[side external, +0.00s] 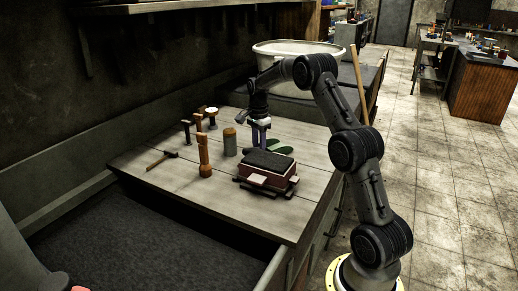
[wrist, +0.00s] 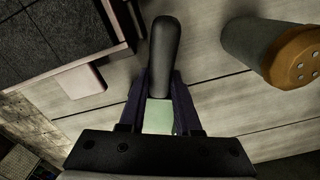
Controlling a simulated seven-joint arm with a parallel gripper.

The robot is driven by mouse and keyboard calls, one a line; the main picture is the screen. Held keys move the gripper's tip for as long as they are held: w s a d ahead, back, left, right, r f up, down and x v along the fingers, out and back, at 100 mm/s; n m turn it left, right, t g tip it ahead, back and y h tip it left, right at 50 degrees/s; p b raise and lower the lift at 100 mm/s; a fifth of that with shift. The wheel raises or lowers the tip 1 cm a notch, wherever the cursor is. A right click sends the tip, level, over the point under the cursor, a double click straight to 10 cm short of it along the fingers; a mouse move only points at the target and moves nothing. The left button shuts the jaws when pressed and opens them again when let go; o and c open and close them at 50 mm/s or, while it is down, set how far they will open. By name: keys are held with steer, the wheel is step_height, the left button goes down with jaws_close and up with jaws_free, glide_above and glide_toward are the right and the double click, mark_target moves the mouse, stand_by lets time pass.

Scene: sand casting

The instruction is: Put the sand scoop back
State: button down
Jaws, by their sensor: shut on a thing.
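My gripper (wrist: 160,88) has its purple fingers shut on a dark rounded handle, which I take to be that of the sand scoop (wrist: 163,52). A pale green part shows between the fingers below the handle. In the side external view my gripper (side external: 259,142) points down over the far right part of the bench, behind the dark red moulding box (side external: 265,178). Green shapes (side external: 282,147) show just right of the fingers; I cannot tell whether they belong to the scoop. The fingers hide part of it, and whether it touches the bench is unclear.
A grey cylinder with an orange-brown top (side external: 230,142) stands left of my gripper. Several upright wooden-handled tools (side external: 205,160) and a hammer-like tool (side external: 161,158) are further left. A large pale tub (side external: 290,48) is behind. The bench front (side external: 215,205) is clear.

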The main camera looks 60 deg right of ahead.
steer(key=shift+f, duration=0.2)
steer(key=c, duration=0.6)
jaws_free()
steer(key=shift+f, duration=0.1)
step_height(320, 180, up, 11)
steer(key=s+a+r+n+t, duration=0.1)
steer(key=s+a+r+n, duration=0.2)
steer(key=a+r+n, duration=0.6)
steer(key=s+a+r+n+t, duration=0.2)
steer(key=s+a, duration=0.5)
steer(key=a, duration=0.5)
steer(key=s+a+f+n+t, duration=0.1)
steer(key=s+a+f+n, duration=0.2)
steer(key=s+a+n, duration=0.2)
steer(key=s+a+f+n+t, duration=0.1)
steer(key=s+a+f+n, duration=0.3)
steer(key=s, duration=0.8)
steer(key=shift+a+f+n+t, duration=0.3)
steer(key=shift+a+n, duration=0.2)
steer(key=shift+n, duration=0.7)
